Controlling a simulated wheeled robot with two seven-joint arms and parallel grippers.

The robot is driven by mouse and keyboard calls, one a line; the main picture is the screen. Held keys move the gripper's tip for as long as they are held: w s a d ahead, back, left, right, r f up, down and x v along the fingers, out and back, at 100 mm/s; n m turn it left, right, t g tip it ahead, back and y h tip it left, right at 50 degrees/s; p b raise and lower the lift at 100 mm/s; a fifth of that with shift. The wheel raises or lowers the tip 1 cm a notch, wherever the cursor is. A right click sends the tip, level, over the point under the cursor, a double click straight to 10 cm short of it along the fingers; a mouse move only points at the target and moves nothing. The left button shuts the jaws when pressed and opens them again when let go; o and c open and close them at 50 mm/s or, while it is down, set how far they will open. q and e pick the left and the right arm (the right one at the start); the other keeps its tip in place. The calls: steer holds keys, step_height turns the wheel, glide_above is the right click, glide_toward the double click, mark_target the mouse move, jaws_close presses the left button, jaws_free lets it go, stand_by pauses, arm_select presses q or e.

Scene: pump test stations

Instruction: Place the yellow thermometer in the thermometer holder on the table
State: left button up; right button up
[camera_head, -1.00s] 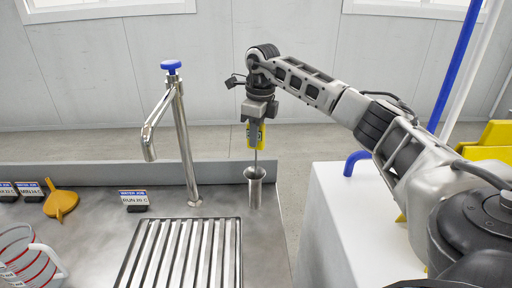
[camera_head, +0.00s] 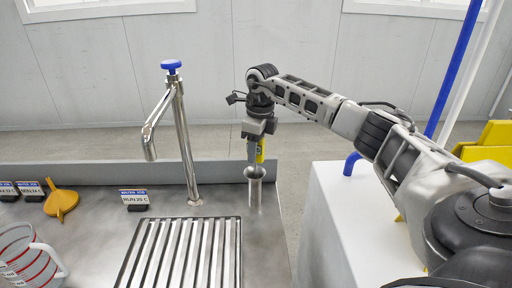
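The yellow thermometer (camera_head: 261,151) is upright beneath my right wrist, directly above the metal thermometer holder (camera_head: 255,190). My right gripper (camera_head: 252,156) points down and appears shut on the thermometer's yellow body, partly covering it. The thin probe is hidden; its lower part seems to be inside the holder's flared mouth. The holder is a slim upright metal tube near the right edge of the table. My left gripper is not in view.
A tall metal tap (camera_head: 182,135) with a blue knob stands left of the holder. A slatted drain grate (camera_head: 180,255) lies in front. A sign (camera_head: 134,198), a yellow funnel (camera_head: 61,201) and a clear jug (camera_head: 28,258) are further left. A white cabinet (camera_head: 345,230) stands to the right.

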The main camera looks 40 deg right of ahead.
steer(key=shift+r, duration=0.25)
steer(key=r, duration=1)
steer(key=shift+s+d+r+b, duration=0.2)
steer(key=shift+s+r+b, duration=0.05)
steer(key=shift+s+b, duration=0.1)
steer(key=shift+s+r, duration=0.1)
steer(key=shift+r, duration=0.55)
